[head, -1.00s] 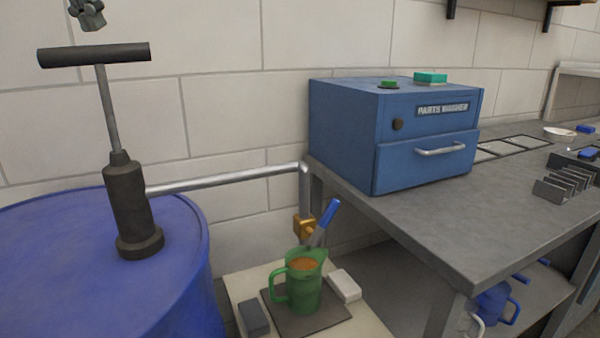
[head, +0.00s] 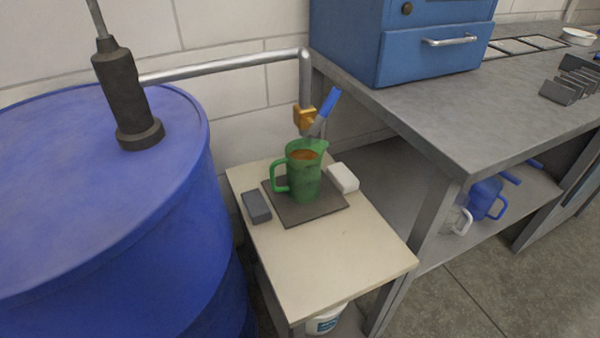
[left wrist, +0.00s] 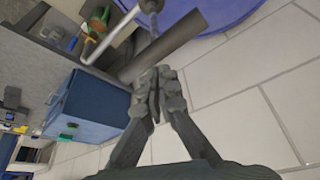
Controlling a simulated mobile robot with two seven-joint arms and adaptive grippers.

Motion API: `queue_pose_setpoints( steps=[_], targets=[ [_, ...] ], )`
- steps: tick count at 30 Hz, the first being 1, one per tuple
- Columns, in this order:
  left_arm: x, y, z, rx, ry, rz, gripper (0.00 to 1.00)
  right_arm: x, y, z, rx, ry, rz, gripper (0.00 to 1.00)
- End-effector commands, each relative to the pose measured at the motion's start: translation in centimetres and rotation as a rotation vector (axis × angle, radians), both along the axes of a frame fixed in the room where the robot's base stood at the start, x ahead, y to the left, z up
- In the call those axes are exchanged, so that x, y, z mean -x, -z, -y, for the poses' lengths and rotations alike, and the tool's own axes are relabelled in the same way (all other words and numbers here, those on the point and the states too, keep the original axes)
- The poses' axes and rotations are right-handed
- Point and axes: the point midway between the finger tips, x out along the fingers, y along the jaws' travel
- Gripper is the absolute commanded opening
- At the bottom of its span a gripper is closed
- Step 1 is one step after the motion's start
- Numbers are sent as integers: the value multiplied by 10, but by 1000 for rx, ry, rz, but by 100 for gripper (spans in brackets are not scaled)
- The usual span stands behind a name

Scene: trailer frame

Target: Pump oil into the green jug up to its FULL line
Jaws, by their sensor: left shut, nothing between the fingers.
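The green jug (head: 304,178) stands upright on a dark square plate (head: 320,212) under the spout. Brown-orange oil shows inside it near the rim; I cannot make out its FULL line. The pump (head: 125,100) stands on the blue drum (head: 60,225), its pipe (head: 220,68) running right to a brass valve (head: 304,119) with a blue lever (head: 329,103) tilted up right. The head view cuts off the pump's handle. In the left wrist view, my left gripper (left wrist: 157,92) is shut and empty close to the dark handle bar (left wrist: 165,46); contact is unclear. My right gripper is not in view.
A grey block (head: 256,206) and a white block (head: 343,178) flank the plate on the pale stand (head: 325,265). The workbench (head: 440,120) with the blue parts washer (head: 400,45) is at right. Blue (head: 486,200) and clear jugs sit on its lower shelf.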

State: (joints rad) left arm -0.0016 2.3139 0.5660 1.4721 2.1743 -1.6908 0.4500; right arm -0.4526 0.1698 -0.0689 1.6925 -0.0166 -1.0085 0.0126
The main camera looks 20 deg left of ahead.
Motion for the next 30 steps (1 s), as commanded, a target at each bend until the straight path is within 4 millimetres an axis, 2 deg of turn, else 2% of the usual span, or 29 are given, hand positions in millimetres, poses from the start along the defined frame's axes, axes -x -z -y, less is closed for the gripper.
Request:
queue_pose_setpoints(
  steps=[15,30],
  targets=[
    [0,-46,0,-1,-1,0,0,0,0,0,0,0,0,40],
    [0,-49,0,-1,1,1,0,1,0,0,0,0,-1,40]
  ],
)
